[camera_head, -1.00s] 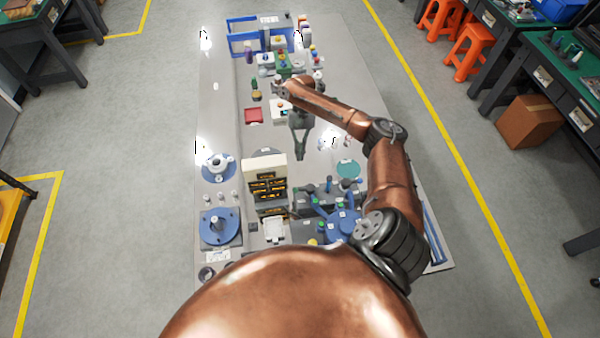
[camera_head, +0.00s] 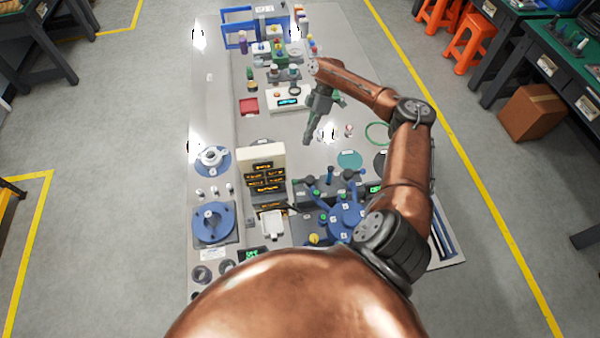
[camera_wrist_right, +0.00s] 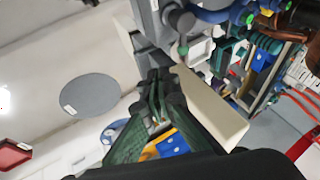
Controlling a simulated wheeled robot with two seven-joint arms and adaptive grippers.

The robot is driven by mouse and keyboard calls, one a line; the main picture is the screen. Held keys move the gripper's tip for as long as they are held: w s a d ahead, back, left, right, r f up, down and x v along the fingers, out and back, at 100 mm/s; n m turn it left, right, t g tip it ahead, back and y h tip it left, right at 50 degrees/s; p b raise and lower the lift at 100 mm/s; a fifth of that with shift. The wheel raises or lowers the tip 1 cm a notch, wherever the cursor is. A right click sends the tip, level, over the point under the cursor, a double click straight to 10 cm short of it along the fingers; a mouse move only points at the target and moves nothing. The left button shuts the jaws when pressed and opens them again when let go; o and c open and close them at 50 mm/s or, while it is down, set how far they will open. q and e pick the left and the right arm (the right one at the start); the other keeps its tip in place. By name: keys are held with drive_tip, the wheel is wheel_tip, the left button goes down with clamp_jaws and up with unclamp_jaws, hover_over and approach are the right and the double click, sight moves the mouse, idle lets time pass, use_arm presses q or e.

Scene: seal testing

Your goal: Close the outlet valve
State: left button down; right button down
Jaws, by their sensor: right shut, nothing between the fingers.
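A dark valve manifold (camera_head: 330,190) with upright blue- and green-tipped handles stands at the near middle of the bench. A blue hub with several arms (camera_head: 346,218) sits just in front of it. No label is readable, so I cannot tell which handle is the outlet valve. My right gripper (camera_head: 309,141) is shut and empty, pointing down above the bench, behind and apart from the manifold. In the wrist view its dark green fingers (camera_wrist_right: 156,82) are together, with grey and blue fittings (camera_wrist_right: 205,22) beyond. My left gripper is not in view.
A cream instrument tower (camera_head: 262,156) stands left of the manifold and also shows close to the fingers in the wrist view (camera_wrist_right: 215,112). A blue-based flange (camera_head: 213,222), red tray (camera_head: 249,107) and green ring (camera_head: 378,133) lie on the bench.

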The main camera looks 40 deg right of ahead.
drive_tip(key=s+a+f+p, duration=0.1)
drive_tip(key=a+f, duration=0.1)
drive_tip(key=f, duration=0.1)
drive_tip(key=s+a+f+p, duration=0.1)
drive_tip(key=s+a+f, duration=0.1)
drive_tip(key=a+f, duration=0.1)
drive_tip(key=s+a+f, duration=0.1)
drive_tip(key=a+f, duration=0.1)
drive_tip(key=f, duration=0.1)
drive_tip(key=shift+s+a+p, duration=0.25)
drive_tip(key=shift+a+p, duration=0.1)
drive_tip(key=shift+p, duration=0.05)
drive_tip(key=shift+f, duration=0.1)
drive_tip(key=shift+s+a+n+g, duration=0.35)
drive_tip(key=shift+a+n, duration=0.15)
drive_tip(key=shift+n, duration=0.2)
drive_tip(key=shift+f, duration=0.1)
